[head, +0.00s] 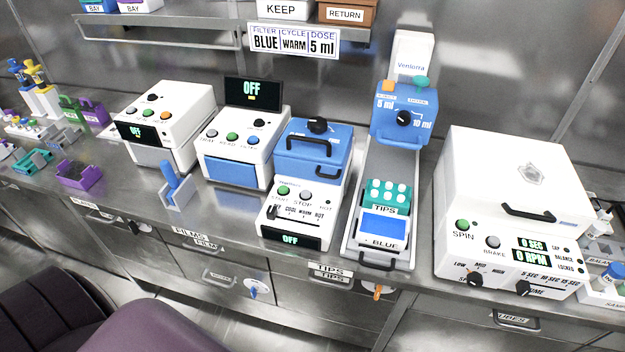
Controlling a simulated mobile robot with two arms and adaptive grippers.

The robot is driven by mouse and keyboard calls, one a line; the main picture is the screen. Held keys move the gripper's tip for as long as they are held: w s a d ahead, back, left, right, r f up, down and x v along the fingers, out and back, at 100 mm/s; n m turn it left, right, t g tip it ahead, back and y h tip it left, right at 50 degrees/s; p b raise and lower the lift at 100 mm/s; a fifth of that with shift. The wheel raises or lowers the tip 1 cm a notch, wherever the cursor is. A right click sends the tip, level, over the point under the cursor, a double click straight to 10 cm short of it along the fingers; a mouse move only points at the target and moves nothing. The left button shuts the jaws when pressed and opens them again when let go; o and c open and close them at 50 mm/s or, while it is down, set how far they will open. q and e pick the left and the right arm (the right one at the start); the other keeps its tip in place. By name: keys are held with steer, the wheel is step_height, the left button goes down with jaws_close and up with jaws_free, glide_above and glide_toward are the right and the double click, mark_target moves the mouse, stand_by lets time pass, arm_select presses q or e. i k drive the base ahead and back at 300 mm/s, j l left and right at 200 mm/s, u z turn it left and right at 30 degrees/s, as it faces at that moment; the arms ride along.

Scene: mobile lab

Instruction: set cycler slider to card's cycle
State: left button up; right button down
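The card (294,42) on the back wall reads FILTER BLUE, CYCLE WARM, DOSE 5 ml. The cycler (262,228) stands mid-bench, white with a blue lid (312,160) that is down. Its front panel has a green START button (283,190), a grey STOP button, and a slider scale marked COOL, WARM, HOT. The black slider knob (273,212) sits at the left end of the scale, left of WARM. The cycler's display (290,239) reads OFF. Neither of my grippers is in view.
Left of the cycler stand two white devices (243,135) (165,117) with OFF displays. To its right are a blue-headed dispenser (403,112) with a TIPS rack (387,196) and a white centrifuge (510,195). A blue-handled tool (178,185) stands left, near the bench's front edge.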

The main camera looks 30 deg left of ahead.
mark_target(271, 212)
steer(key=u, duration=1.2)
